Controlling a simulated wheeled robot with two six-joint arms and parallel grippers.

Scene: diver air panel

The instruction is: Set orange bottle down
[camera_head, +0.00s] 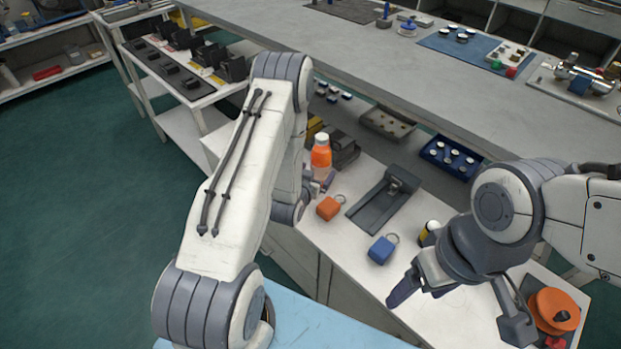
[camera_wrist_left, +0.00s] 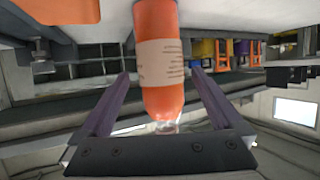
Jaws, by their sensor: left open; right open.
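The orange bottle (camera_head: 321,157), with a white cap and pale label, is upright at the back of the white lower counter (camera_head: 345,250). Its lower part is partly hidden by my left arm and gripper, so its contact with the counter is unclear. In the left wrist view the bottle (camera_wrist_left: 162,90) appears cap-down, between the purple fingers of my left gripper (camera_wrist_left: 160,77). Those fingers are open, with a gap on both sides of the bottle. My left gripper (camera_head: 318,186) is mostly hidden in the head view. My right gripper (camera_head: 452,300) is open and empty over the counter's front right.
An orange padlock-like block (camera_head: 329,208) lies just in front of the bottle. A blue one (camera_head: 382,250) and a dark grey holder (camera_head: 383,203) are further right. An orange reel (camera_head: 553,310) sits at lower right. A grey upper worktop (camera_head: 400,75) runs behind.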

